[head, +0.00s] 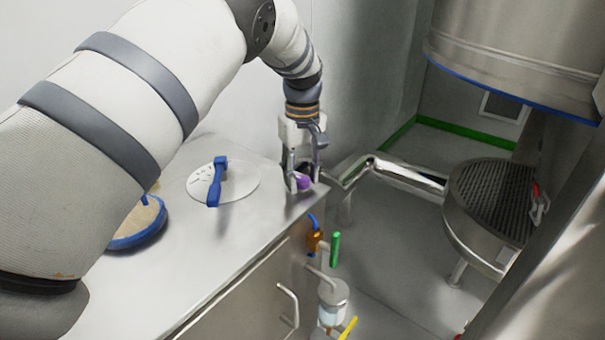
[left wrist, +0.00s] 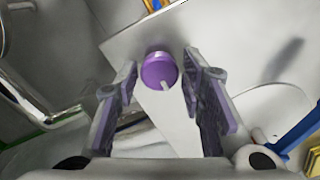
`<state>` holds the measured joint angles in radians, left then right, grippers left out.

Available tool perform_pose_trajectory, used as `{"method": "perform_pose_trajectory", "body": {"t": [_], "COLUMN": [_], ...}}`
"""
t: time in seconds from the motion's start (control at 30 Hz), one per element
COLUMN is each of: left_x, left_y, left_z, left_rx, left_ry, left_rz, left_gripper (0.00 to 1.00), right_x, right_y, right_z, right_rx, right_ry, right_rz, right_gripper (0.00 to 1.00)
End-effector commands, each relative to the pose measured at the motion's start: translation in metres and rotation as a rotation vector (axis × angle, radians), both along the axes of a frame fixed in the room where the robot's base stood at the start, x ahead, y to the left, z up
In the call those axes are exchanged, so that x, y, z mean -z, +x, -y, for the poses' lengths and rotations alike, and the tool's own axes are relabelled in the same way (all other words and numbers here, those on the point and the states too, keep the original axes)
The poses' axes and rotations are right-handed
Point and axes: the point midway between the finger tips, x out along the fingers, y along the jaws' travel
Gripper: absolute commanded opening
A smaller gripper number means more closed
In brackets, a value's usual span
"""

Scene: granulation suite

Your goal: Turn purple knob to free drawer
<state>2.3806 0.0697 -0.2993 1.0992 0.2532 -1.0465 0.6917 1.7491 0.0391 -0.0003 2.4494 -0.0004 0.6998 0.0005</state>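The purple knob (head: 303,182) sits at the far right corner of the steel counter. In the left wrist view the round purple knob (left wrist: 160,70) lies between and just beyond the fingertips, with a small pale mark on its face. My left gripper (head: 303,178) points down over that corner, its fingers on either side of the knob; in the left wrist view (left wrist: 162,85) the fingers are apart, with gaps to the knob. The counter's cabinet front has a bar handle (head: 288,304); I cannot tell whether this is the drawer. My right gripper is not in view.
The steel counter (head: 225,250) holds a white disc (head: 245,185) with a blue-handled tool (head: 216,183) and a blue-rimmed bowl (head: 140,240). Orange and green fittings (head: 315,240) hang beside the counter's right end. A shiny pipe (head: 400,175) and a round grated vessel (head: 480,200) stand to the right.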

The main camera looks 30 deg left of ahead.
Motion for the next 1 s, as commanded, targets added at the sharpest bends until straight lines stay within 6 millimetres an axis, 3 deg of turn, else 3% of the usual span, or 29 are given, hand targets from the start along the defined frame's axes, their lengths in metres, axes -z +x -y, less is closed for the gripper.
{"method": "perform_pose_trajectory", "body": {"t": [0.37,0.73,0.9,1.0], "left_x": [-0.006,-0.096,-0.117,-0.120], "left_y": [0.001,0.001,0.000,0.000], "left_z": [0.000,0.000,0.000,0.000], "left_rx": [0.001,0.002,0.000,0.000], "left_ry": [0.000,0.001,0.000,0.000], "left_rz": [0.004,0.005,0.001,-0.001], "left_gripper": [0.50,0.50,0.50,0.50], "right_x": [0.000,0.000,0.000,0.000], "right_y": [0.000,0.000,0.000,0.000], "right_z": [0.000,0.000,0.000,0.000], "right_rx": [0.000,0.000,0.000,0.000], "right_ry": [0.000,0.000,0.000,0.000], "right_rz": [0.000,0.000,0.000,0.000], "right_gripper": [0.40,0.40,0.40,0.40]}}
